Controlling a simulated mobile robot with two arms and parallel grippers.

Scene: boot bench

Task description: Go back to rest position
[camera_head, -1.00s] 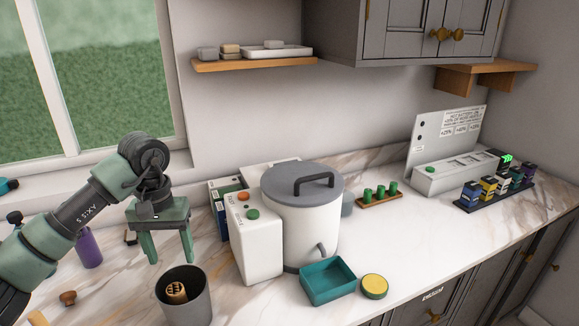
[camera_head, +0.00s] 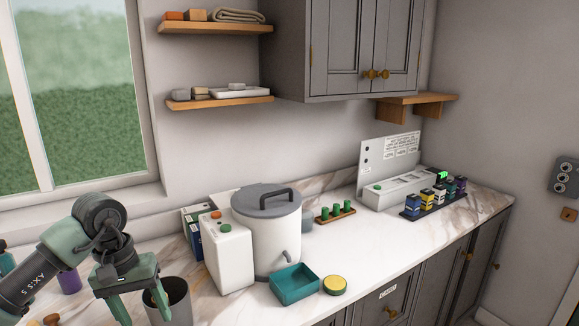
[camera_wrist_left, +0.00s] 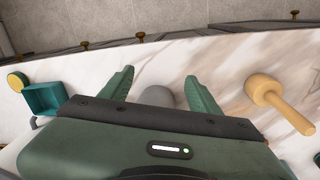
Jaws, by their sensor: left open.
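My left gripper (camera_head: 140,306) is at the lower left of the head view, fingers pointing down, over the counter. Its two green fingers are apart, and they also show apart in the left wrist view (camera_wrist_left: 160,80). No object is seen held. A grey cup (camera_head: 178,300) stands just right of the fingers in the head view, partly hidden behind one finger. A rounded grey thing (camera_wrist_left: 157,96) shows between the fingers in the wrist view, partly hidden by the gripper body. My right gripper is not in view.
A white box (camera_head: 228,260) with buttons and a lidded white canister (camera_head: 275,240) stand right of the cup. A teal tray (camera_head: 294,285) and a yellow-topped round item (camera_head: 335,285) lie near the front edge. A wooden mallet (camera_wrist_left: 275,98) lies beside the gripper.

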